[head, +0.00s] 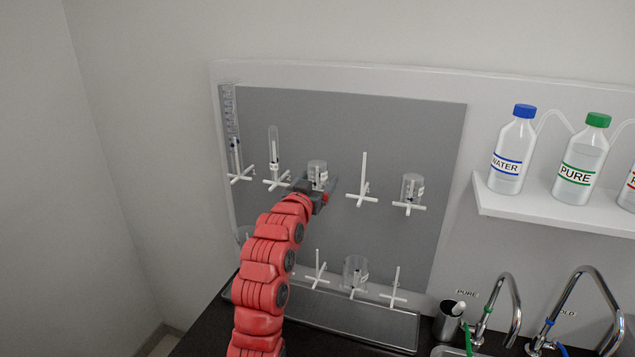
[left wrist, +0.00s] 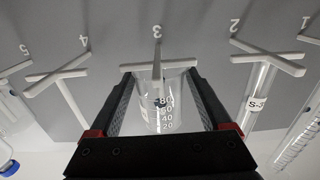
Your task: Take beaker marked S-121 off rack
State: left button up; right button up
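A clear glass beaker (head: 317,168) hangs on a peg in the upper row of the grey rack board (head: 400,130). In the left wrist view this beaker (left wrist: 160,113) is at the peg numbered 3, with a scale up to 80. Its label is mostly turned away and I cannot read it. My left gripper (head: 317,190) is at the beaker. In the left wrist view the fingers of my left gripper (left wrist: 160,88) are spread on either side of the beaker, with narrow gaps apparent. My right gripper is not in view.
Neighbouring pegs hold a labelled tube (head: 273,150), a cylinder (head: 235,150) and another beaker (head: 412,187); the peg (head: 363,180) between is empty. A beaker (head: 355,270) hangs in the lower row. Bottles (head: 513,150) stand on a shelf at the right, above taps (head: 510,305).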

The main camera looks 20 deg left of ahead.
aim_at(318, 162)
pick_arm(q)
jog(key=c, duration=1.1)
jog(key=shift+r+b, duration=0.5)
jog(key=shift+r, duration=6)
